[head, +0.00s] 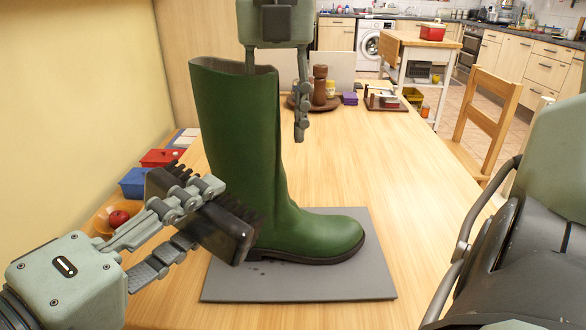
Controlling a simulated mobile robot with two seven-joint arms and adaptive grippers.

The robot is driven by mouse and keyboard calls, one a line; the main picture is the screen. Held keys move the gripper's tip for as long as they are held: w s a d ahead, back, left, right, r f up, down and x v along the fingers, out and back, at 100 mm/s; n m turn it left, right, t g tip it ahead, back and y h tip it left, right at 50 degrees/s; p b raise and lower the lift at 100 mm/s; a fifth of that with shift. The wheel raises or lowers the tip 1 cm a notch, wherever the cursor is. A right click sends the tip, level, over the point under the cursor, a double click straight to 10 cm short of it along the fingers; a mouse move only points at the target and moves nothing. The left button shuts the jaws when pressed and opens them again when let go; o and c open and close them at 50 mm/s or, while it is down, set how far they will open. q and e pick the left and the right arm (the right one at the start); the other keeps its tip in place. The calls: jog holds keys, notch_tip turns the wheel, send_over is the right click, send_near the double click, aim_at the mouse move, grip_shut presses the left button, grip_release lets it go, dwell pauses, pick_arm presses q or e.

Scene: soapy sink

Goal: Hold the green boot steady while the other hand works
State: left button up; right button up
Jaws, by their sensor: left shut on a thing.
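The green boot (240,140) stands upright on a grey mat (300,285), its toe to the right. My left gripper (205,213) is shut on a dark brush (225,235) at lower left. The brush overlaps the lower shaft and heel in the picture, and I cannot tell whether its bristles touch the boot. My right gripper (277,85) points down at the top of the shaft and its fingers are spread. One finger hangs to the right of the shaft, with a gap showing. The other finger's tip is hidden at the boot's rim, inside or behind it.
A bowl with a red apple (119,218), a blue box (135,183) and a red box (161,158) lie along the left side. A round tray with a brown mill (320,85) stands behind the boot. The wooden table (400,180) right of the boot is clear. A chair (485,120) stands at right.

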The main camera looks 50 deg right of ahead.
jog(key=shift+r, duration=0.15)
notch_tip(320, 180, up, 12)
jog(key=shift+f, duration=0.1)
dwell(0.4)
jog(key=shift+f, duration=0.1)
